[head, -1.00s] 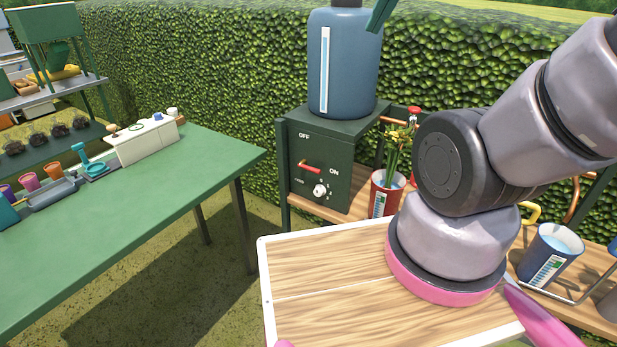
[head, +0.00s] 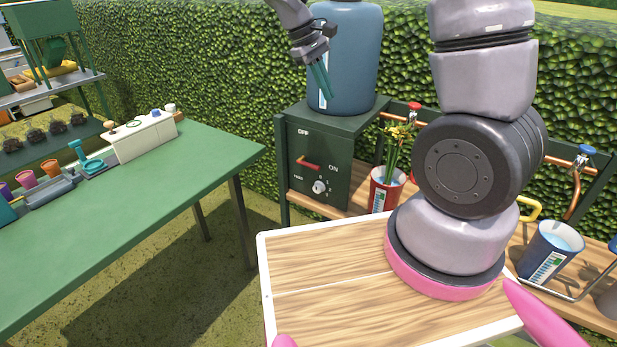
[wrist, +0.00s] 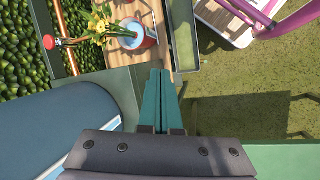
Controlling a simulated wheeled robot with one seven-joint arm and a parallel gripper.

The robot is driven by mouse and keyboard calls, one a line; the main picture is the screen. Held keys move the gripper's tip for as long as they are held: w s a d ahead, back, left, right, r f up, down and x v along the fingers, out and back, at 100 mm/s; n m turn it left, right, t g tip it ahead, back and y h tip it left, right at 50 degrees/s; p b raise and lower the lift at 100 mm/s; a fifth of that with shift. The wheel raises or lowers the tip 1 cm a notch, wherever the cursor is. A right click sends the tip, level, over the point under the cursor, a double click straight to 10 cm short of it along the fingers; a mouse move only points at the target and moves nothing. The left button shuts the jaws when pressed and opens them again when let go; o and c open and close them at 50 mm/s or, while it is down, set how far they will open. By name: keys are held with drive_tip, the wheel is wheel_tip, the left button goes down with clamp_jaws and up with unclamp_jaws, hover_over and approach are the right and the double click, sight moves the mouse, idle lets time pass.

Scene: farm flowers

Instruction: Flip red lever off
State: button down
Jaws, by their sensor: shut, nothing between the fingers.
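The red lever (head: 309,164) sits on the front of the dark green control box (head: 338,150), between the OFF label at upper left and the ON label at right. It lies nearly level, with its red end toward ON. My gripper (head: 322,88) is shut and empty, pointing down in front of the blue tank, above the box and apart from the lever. In the wrist view the closed green fingers (wrist: 161,100) point toward the shelf side, with the lever not visible there.
A blue tank (head: 352,60) stands on the box. A red cup of yellow flowers (head: 384,190) stands to its right, also in the wrist view (wrist: 137,36). A white knob (head: 319,187) is below the lever. A green table (head: 150,190) is at left; grass lies between.

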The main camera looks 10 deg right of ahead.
drive_tip(key=w+a+f+n+t+h, duration=0.1)
drive_tip(key=a+f+n+t+h, duration=0.2)
drive_tip(key=f+n, duration=0.4)
drive_tip(key=w+a+f+n+t+h, duration=0.2)
drive_tip(key=f+n+t, duration=0.4)
drive_tip(key=f, duration=1.3)
drive_tip(key=w+a+f+n+t+h, duration=0.2)
drive_tip(key=f+n, duration=0.6)
drive_tip(key=f, duration=0.6)
drive_tip(key=a+t+h, duration=0.1)
drive_tip(key=a+t, duration=0.1)
drive_tip(key=t, duration=0.1)
drive_tip(key=shift+w+a+n+h, duration=0.15)
drive_tip(key=shift+n+h, duration=0.15)
drive_tip(key=shift+f, duration=0.1)
drive_tip(key=w+d+r, duration=0.4)
drive_tip(key=w+d, duration=0.3)
drive_tip(key=shift+w+d+r, duration=0.2)
drive_tip(key=shift+w+d, duration=0.1)
